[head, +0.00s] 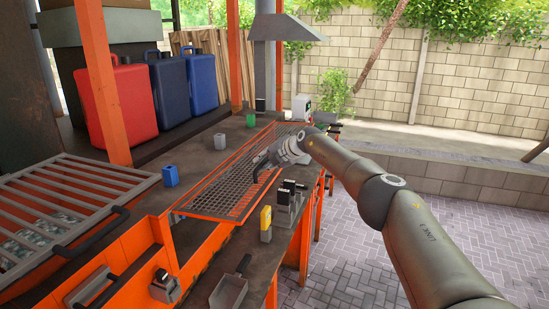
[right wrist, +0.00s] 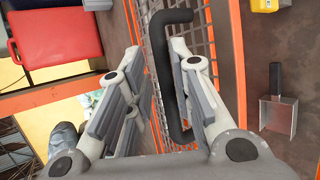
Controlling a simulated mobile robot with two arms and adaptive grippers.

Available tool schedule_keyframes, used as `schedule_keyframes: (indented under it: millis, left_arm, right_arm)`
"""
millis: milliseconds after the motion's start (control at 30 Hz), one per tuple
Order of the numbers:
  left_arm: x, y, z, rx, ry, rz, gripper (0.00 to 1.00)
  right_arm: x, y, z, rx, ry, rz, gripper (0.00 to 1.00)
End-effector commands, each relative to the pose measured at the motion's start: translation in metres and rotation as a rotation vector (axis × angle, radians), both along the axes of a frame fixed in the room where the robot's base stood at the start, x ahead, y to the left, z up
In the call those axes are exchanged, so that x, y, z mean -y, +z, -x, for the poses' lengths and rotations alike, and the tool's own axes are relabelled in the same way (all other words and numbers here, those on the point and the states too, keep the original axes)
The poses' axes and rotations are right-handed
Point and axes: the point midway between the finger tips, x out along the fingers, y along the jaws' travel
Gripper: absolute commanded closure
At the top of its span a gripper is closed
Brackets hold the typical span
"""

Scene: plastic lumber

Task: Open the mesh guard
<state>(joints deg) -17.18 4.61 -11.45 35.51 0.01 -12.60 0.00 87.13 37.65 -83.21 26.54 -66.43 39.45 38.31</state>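The mesh guard (head: 222,192), a dark grid in an orange frame, lies along the workbench in the middle of the head view. I cannot tell whether it is flat or slightly tilted. Its mesh (right wrist: 203,32) and black bar handle (right wrist: 162,75) also show in the right wrist view. My right gripper (head: 268,160) is over the guard's right side at the handle. In the right wrist view its fingers (right wrist: 152,85) are spread, with the handle between them, closer to the right finger; contact is unclear. My left gripper is not in view.
A grey barred grate (head: 75,190) with a black handle is at left. A blue block (head: 170,176), a grey block (head: 220,141), a yellow item (head: 266,218) and a small metal scoop (head: 229,291) stand around the guard. Red (head: 115,100) and blue canisters stand behind. Open paving lies right.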

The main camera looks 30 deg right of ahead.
Motion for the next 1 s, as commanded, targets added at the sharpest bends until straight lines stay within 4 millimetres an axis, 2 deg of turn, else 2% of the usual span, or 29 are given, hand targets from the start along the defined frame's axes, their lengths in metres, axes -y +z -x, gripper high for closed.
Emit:
schedule_keyframes:
  millis: [200, 700, 1000]
  left_arm:
    - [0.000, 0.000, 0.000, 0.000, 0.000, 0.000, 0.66]
    - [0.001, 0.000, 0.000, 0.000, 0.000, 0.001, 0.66]
    - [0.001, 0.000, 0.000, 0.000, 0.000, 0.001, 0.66]
  right_arm:
    - [0.000, 0.003, 0.011, 0.000, 0.003, -0.001, 0.79]
    - [0.006, 0.028, 0.043, 0.003, 0.003, -0.001, 0.79]
    - [0.006, 0.031, 0.049, 0.001, 0.003, -0.003, 0.79]
